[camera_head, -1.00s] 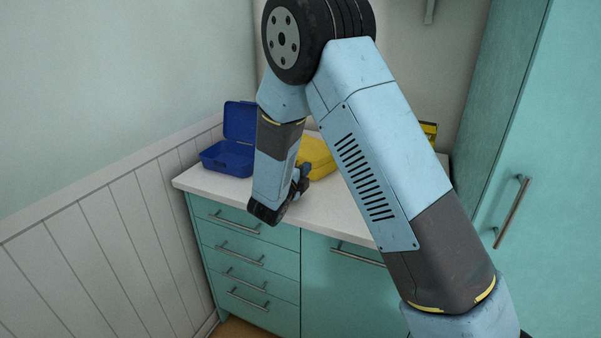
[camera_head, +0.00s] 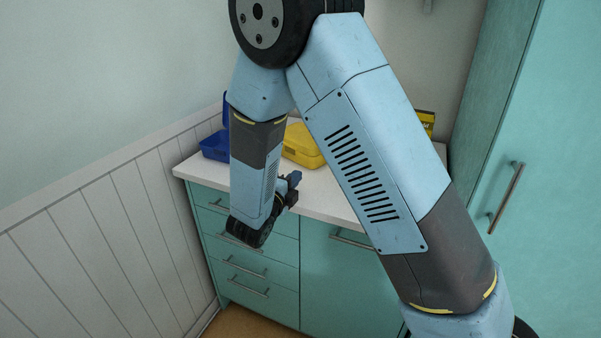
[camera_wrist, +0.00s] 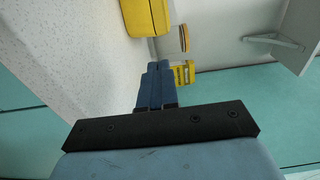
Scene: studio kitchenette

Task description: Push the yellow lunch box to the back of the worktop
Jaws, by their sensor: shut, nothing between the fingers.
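The yellow lunch box (camera_head: 302,147) is on the pale worktop (camera_head: 325,197), partly hidden behind my arm in the head view. Its near end shows at the top of the wrist view (camera_wrist: 146,16). My gripper (camera_head: 292,180) is near the worktop's front edge, on the near side of the lunch box. In the wrist view its two blue fingers (camera_wrist: 153,70) are together with nothing between them. A gap shows there between the fingertips and the lunch box.
A blue lunch box (camera_head: 214,146) is at the left of the worktop, mostly hidden by my arm. A yellow object (camera_head: 426,121) is at the back right, beside the tall teal cabinet (camera_head: 510,150). Teal drawers (camera_head: 240,262) are below the worktop. Worktop to the right is partly hidden.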

